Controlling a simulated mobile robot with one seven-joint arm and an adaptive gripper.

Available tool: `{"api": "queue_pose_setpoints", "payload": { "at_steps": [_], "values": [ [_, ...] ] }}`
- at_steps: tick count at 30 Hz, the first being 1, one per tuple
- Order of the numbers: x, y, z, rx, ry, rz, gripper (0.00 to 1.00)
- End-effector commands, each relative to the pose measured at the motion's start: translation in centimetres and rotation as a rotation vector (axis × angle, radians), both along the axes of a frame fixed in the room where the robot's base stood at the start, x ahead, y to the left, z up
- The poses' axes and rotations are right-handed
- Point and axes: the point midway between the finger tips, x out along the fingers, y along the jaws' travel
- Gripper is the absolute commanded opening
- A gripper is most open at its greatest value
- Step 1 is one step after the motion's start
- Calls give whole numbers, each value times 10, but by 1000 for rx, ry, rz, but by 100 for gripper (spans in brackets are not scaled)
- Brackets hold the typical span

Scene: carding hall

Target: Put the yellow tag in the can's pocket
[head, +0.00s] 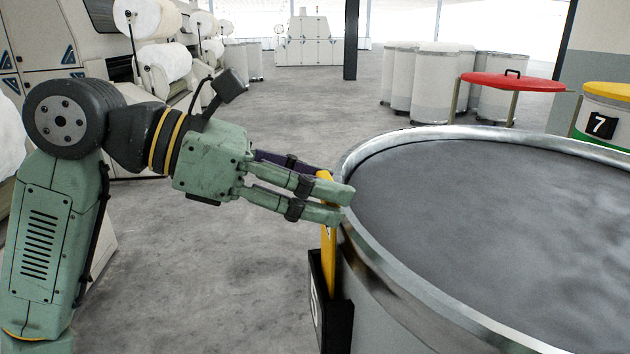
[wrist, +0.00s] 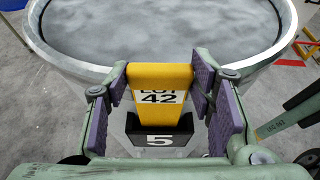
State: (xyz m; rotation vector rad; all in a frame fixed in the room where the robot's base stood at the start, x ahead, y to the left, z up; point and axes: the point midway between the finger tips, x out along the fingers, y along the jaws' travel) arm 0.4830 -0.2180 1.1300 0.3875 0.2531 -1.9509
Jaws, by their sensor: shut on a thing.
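The yellow tag (head: 327,245), marked "LOT 42", is upright between my gripper's (head: 340,201) fingers at the near can's side. In the wrist view the tag (wrist: 161,78) sits between the two purple pads of my gripper (wrist: 160,82). The black pocket (head: 330,305) hangs on the outside of the large can (head: 385,269). In the wrist view the pocket (wrist: 185,142) shows a white 5. The tag's lower end is hidden behind the pocket's front and appears to be inside its mouth. The fingertips are above the pocket, close to the can's rim.
The can is filled with grey material. A red lid (head: 512,82) on a stand and a can with a yellow lid marked 7 (head: 600,124) are at the right. Several white cans (head: 437,85) stand behind. Machines line the left. The floor (head: 300,115) between is clear.

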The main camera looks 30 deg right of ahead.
Motion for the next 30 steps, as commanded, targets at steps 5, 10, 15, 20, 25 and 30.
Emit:
{"api": "queue_pose_setpoints", "payload": {
  "at_steps": [5,10,15,20,25,30],
  "values": [
    [0,0,-3,0,0,0,21],
    [0,0,-3,0,0,0,21],
    [0,0,-3,0,0,0,60],
    [0,0,-3,0,0,0,70],
    [0,0,-3,0,0,0,73],
    [0,1,-3,0,0,0,73]
  ]
}}
